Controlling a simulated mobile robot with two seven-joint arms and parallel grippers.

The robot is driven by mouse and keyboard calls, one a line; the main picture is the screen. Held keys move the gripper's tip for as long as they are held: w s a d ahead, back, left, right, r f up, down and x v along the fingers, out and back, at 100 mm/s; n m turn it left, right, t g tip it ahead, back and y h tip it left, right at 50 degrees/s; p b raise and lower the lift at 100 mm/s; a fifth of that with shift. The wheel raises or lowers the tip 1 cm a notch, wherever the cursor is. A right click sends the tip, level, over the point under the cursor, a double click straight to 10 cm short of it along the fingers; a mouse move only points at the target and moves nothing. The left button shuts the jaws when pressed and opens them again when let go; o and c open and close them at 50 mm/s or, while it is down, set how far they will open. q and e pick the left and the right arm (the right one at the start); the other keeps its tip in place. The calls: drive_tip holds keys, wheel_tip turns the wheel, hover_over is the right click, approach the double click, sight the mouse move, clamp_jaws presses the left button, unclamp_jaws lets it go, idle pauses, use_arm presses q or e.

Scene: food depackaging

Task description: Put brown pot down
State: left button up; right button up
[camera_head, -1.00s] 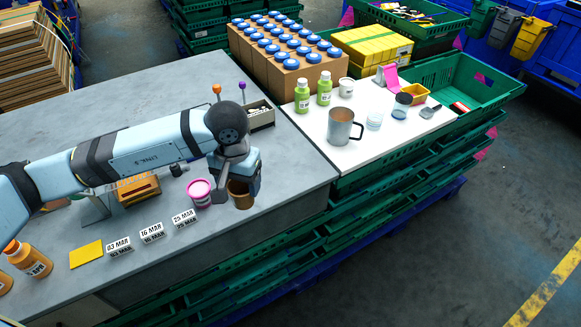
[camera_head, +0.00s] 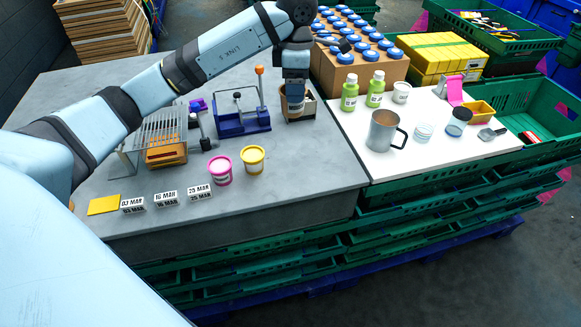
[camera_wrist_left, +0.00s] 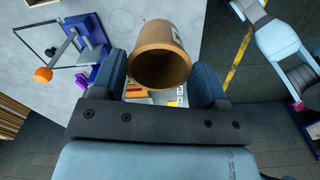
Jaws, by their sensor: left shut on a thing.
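My left gripper (camera_head: 295,84) is over the back right part of the grey table, shut on the brown pot. In the head view the brown pot (camera_head: 296,103) shows below the fingers, partly hidden, in front of or over a small box (camera_head: 309,104); I cannot tell whether it touches the table. In the left wrist view the brown pot (camera_wrist_left: 160,55) sits between the two fingers (camera_wrist_left: 163,80), its round open mouth facing the camera.
A pink pot (camera_head: 219,173) and a yellow pot (camera_head: 253,160) stand at the table's front. A blue stand (camera_head: 243,123) with an orange knob is left of my gripper. A white board with a metal mug (camera_head: 383,131) lies right. Bare table separates the pots from the gripper.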

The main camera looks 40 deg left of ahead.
use_arm(q)
drive_tip(key=shift+w+a+r+n, duration=0.35)
drive_tip(key=shift+a+r+n, duration=0.15)
drive_tip(key=shift+n, duration=0.6)
drive_tip(key=shift+f, duration=0.35)
wheel_tip(320, 180, down, 19)
drive_tip(key=shift+r+p, duration=0.1)
drive_tip(key=shift+p, duration=0.65)
drive_tip(key=shift+a, duration=0.1)
drive_tip(key=shift+f, duration=0.25)
drive_tip(key=o, duration=1)
drive_tip(key=shift+o, duration=0.2)
